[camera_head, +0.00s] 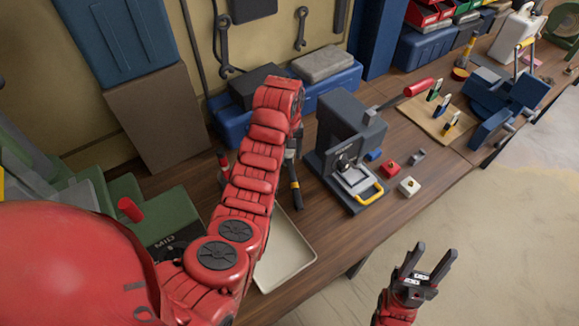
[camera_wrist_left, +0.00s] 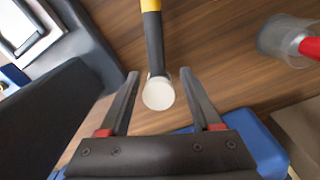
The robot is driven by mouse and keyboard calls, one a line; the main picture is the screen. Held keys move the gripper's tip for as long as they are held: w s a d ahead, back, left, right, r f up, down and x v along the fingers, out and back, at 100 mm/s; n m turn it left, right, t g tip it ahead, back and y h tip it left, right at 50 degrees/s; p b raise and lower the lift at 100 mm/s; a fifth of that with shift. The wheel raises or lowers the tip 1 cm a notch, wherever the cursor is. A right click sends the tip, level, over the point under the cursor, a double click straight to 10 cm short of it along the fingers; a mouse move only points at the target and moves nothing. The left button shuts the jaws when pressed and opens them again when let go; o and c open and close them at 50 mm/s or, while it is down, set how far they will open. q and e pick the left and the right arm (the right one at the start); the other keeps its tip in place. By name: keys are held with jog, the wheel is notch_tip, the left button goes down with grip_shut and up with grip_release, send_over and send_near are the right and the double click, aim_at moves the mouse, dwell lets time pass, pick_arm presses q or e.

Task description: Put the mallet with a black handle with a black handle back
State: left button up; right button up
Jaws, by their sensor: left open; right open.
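The mallet has a black handle with a yellow band and a round white head face. In the left wrist view the mallet (camera_wrist_left: 154,45) lies with that face between my left fingers and its handle running to the top edge. My left gripper (camera_wrist_left: 158,74) is open around the head end, with gaps on both sides. In the head view part of the mallet's handle (camera_head: 296,198) shows beside my left arm, which hides the rest. My right gripper (camera_head: 432,262) is open and empty, off the bench's front edge.
A red-handled tool with a greyish head (camera_wrist_left: 285,42) lies right of the mallet in the wrist view. A press (camera_head: 350,125) stands to the right. A pale tray (camera_head: 290,252) lies at the front, and a blue box (camera_head: 335,88) is behind.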

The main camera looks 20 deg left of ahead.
aim_at(289, 161)
pick_arm(q)
jog(key=shift+f+p, duration=0.35)
jog(key=f+p, duration=0.1)
jog(key=f, duration=0.2)
jog(key=shift+d+f+p, duration=0.1)
jog(key=shift+d+p, duration=0.1)
jog(key=shift+p, duration=0.1)
jog(key=shift+w+f, duration=0.1)
jog(key=shift+f, duration=0.5)
grip_shut()
dwell(0.4)
